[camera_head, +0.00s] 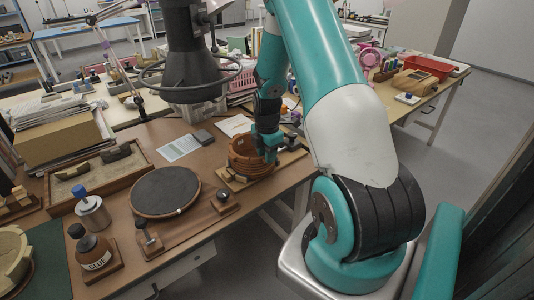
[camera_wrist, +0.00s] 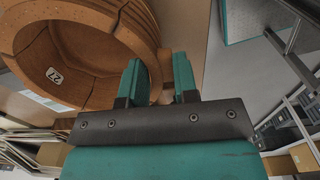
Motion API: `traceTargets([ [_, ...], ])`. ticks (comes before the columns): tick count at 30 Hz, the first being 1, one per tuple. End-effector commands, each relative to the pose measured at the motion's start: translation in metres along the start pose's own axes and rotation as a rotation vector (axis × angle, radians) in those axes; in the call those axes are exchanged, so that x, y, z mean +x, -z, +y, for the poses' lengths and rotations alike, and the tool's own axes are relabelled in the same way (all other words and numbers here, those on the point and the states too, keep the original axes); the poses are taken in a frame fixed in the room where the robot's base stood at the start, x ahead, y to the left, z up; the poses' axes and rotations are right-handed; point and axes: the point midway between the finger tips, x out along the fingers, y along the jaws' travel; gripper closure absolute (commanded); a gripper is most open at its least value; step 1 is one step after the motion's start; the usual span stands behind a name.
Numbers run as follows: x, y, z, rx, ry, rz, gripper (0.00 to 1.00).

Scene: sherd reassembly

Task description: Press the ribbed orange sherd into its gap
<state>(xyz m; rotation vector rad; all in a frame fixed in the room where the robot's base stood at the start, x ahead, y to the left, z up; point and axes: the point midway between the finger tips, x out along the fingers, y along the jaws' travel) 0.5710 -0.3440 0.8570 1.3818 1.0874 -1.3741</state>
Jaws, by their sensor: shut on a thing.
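The round orange-brown ribbed pot (camera_head: 247,158) stands on a wooden board (camera_head: 228,180) near the table's right end. In the wrist view the pot (camera_wrist: 78,58) fills the upper left, open mouth towards me, with a small white tag marked 27 inside. My gripper (camera_head: 268,152) is at the pot's right side. In the wrist view its two teal fingers (camera_wrist: 158,62) stand a little apart at the pot's wall, closed on the ribbed orange sherd (camera_wrist: 157,70). Only a narrow part of the sherd shows between the fingers. I cannot tell whether it is fully seated in the gap.
A dark round turntable (camera_head: 165,191) stands left of the pot. A white sheet (camera_head: 180,148) lies behind. The floor beyond the table's right edge is clear.

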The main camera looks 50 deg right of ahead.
Motion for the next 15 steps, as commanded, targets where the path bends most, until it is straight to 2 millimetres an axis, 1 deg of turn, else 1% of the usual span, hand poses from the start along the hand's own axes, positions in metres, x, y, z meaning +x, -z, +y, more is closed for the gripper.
traceTargets([
  [4, 0.0023, 0.0004, -0.0012, 0.000, 0.004, 0.001, 0.89],
  [5, 0.0023, 0.0004, -0.0013, 0.000, 0.004, 0.001, 0.65],
  [6, 0.0022, 0.0004, -0.0013, 0.000, 0.004, 0.001, 0.56],
  [8, 0.0020, 0.0003, -0.0011, 0.000, 0.003, 0.001, 0.43],
  [15, 0.0012, 0.0002, -0.0007, 0.000, 0.002, 0.001, 0.43],
])
